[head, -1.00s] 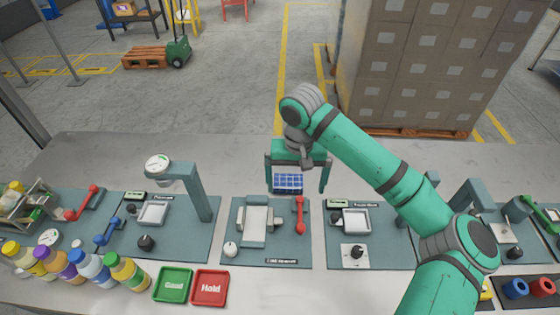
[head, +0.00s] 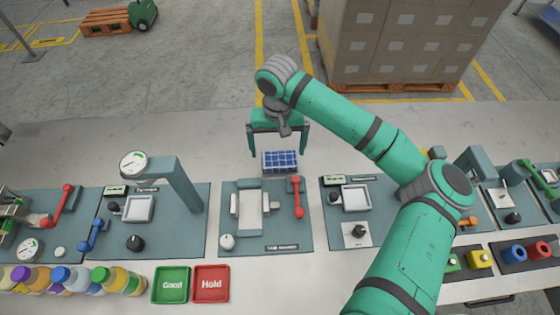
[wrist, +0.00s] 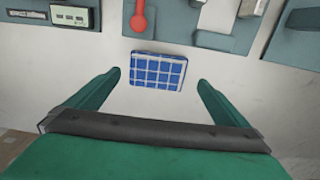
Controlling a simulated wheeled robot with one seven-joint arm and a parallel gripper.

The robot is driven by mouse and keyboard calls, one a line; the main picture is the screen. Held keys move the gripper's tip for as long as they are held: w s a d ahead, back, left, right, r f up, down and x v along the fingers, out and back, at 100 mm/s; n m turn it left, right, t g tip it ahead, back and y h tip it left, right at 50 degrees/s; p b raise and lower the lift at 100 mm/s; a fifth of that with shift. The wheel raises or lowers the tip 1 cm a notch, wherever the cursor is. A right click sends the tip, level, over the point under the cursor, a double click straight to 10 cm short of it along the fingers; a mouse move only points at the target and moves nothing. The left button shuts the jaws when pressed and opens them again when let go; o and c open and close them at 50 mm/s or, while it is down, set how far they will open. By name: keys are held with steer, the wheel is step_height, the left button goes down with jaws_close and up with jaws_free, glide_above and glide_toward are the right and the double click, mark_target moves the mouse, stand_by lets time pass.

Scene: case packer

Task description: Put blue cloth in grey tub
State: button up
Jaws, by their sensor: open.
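The blue cloth (head: 281,162) is a folded rectangle with a white grid. It lies on the pale bench just behind the middle station. My gripper (head: 277,152) is open above the bench on the far side of the cloth, its fingers spread wider than the cloth. In the wrist view the cloth (wrist: 158,71) lies between and just ahead of the two green fingertips (wrist: 160,80), with a gap on both sides. I see no contact. I cannot make out a grey tub in either view.
The middle station (head: 265,240) with its red lever stands in front of the cloth. Green and red trays (head: 210,298), marked Good and Hold, lie at the front edge. Bottles (head: 95,292) stand at front left. Bare bench surrounds the cloth behind the stations.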

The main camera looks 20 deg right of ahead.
mark_target(279, 159)
steer(key=shift+w+d+f, duration=0.1)
steer(key=shift+d+f, duration=0.05)
steer(key=shift+f, duration=1.15)
steer(key=shift+w+d+f, duration=0.1)
steer(key=shift+f, duration=1.15)
steer(key=c, duration=1)
